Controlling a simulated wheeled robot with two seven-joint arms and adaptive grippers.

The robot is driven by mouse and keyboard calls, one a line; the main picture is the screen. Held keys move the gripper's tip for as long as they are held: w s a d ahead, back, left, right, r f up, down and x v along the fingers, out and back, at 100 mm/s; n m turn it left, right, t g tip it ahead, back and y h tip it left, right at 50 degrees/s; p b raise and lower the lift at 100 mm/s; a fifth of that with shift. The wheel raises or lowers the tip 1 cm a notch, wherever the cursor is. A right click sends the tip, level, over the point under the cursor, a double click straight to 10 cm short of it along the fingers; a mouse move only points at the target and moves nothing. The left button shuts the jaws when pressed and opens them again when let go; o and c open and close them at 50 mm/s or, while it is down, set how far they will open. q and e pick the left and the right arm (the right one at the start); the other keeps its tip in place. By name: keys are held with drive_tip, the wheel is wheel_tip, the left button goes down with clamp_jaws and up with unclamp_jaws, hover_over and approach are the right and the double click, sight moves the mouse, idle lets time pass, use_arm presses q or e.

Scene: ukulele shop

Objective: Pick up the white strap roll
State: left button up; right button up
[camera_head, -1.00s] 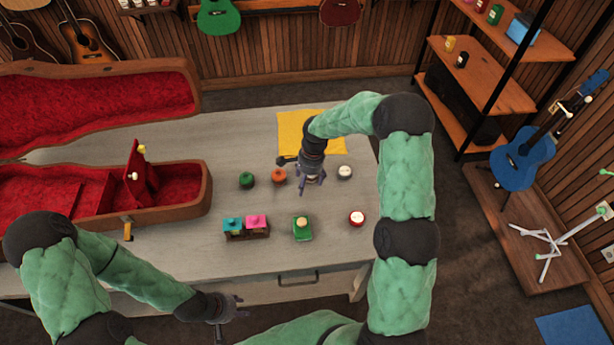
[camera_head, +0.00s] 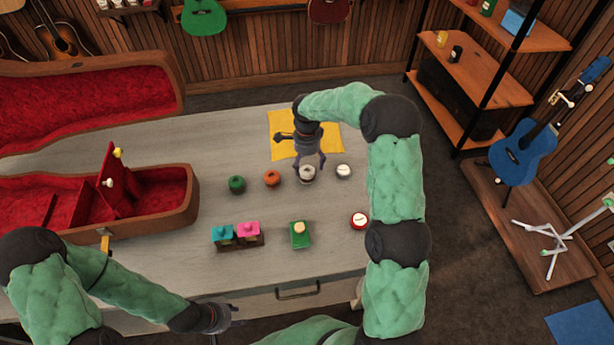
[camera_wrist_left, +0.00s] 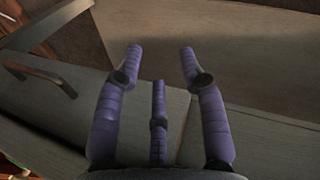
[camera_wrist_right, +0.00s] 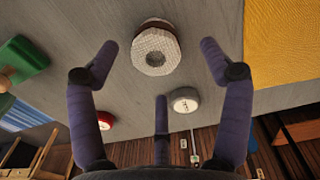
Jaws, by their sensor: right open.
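The white strap roll (camera_head: 307,174) stands on the grey table, at the right end of a row with a green roll (camera_head: 237,184) and an orange roll (camera_head: 272,178). In the right wrist view the white roll (camera_wrist_right: 156,48) shows its pale woven side and centre hole, between and beyond the fingertips. My right gripper (camera_head: 308,160) is open just above and behind the roll; its fingers do not visibly grip it. My left gripper (camera_head: 238,315) is open and empty at the table's front edge, far from the roll; its spread fingers show in the left wrist view (camera_wrist_left: 160,55).
A yellow cloth (camera_head: 330,140) lies behind. A green box (camera_head: 300,234) and a pink-and-cyan block holder (camera_head: 237,236) stand in front. An open red-lined case (camera_head: 150,220) fills the left.

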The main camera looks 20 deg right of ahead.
sight(307, 171)
drive_tip(key=f, duration=0.2)
drive_tip(key=f+b, duration=0.1)
drive_tip(key=f, duration=0.2)
drive_tip(key=shift+s+a+f+b, duration=0.1)
drive_tip(key=shift+s+b, duration=0.1)
drive_tip(key=shift+b, duration=0.1)
drive_tip(key=c, duration=1.3)
